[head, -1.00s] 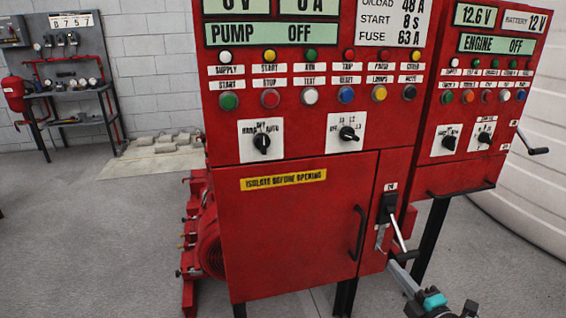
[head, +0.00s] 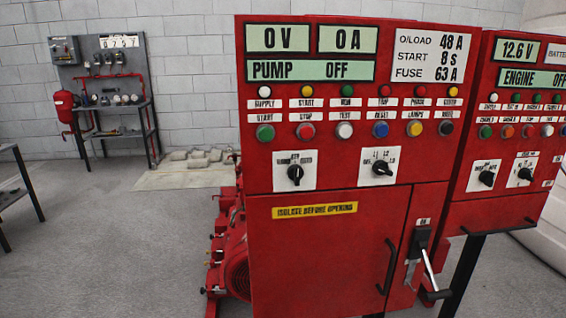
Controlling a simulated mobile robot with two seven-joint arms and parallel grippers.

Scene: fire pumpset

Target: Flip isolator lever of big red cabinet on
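The big red cabinet (head: 330,265) fills the middle of the head view. Its isolator lever (head: 429,268) is at the lower right, beside the door. The lever comes out of a black switch housing (head: 419,241) and slants down and outward to a black grip (head: 436,295). A small label (head: 423,221) sits above the housing. The displays read 0 V, 0 A and PUMP OFF (head: 312,71). Neither of my grippers shows in this view.
The cabinet door (head: 320,262) is closed, with a black handle (head: 387,268) left of the lever. A smaller red engine cabinet (head: 512,150) stands close on the right. A red pump (head: 232,260) sits at the cabinet's left. Grey floor (head: 110,255) is open at the left.

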